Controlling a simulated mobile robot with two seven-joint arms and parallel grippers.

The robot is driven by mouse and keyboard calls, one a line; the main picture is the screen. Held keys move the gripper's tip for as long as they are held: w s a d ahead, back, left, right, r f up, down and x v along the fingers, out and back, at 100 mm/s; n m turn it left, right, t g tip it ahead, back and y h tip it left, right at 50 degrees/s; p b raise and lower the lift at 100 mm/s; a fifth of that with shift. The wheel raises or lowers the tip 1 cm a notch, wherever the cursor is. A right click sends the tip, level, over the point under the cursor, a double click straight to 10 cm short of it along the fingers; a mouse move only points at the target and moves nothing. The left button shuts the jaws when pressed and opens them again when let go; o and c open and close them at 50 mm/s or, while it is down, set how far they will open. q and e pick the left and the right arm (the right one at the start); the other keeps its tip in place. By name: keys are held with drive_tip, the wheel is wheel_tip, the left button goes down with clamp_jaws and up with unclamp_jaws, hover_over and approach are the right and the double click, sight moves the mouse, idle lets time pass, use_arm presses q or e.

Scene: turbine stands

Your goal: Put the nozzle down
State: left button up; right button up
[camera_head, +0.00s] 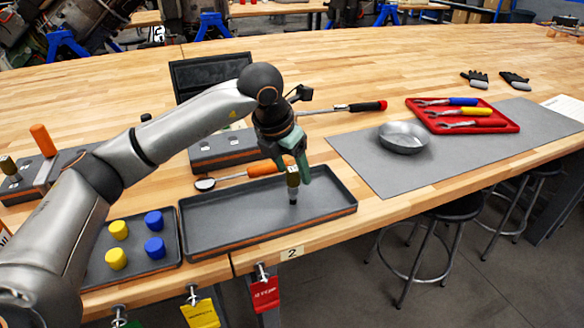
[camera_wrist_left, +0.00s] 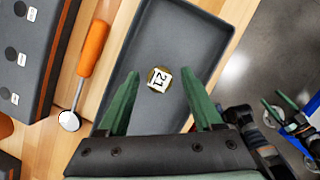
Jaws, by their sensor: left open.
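The nozzle (camera_head: 293,187) is a small upright piece with a brassy top and a grey lower end. It stands in the dark tray (camera_head: 225,235) marked 2, toward the right part. My left gripper (camera_head: 291,172) is right above and around the nozzle's top. In the left wrist view its green fingers (camera_wrist_left: 162,100) are spread wide, with visible gaps to the nozzle.
An orange-handled inspection mirror (camera_head: 245,174) lies behind the tray. A smaller tray (camera_head: 160,267) at left holds yellow and blue caps. To the right, a metal bowl (camera_head: 404,137) and a red tool tray (camera_head: 462,128) lie on a grey mat (camera_head: 372,165).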

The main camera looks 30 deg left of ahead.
use_arm(q)
drive_tip(key=v, duration=1.2)
drive_tip(key=shift+w, duration=0.1)
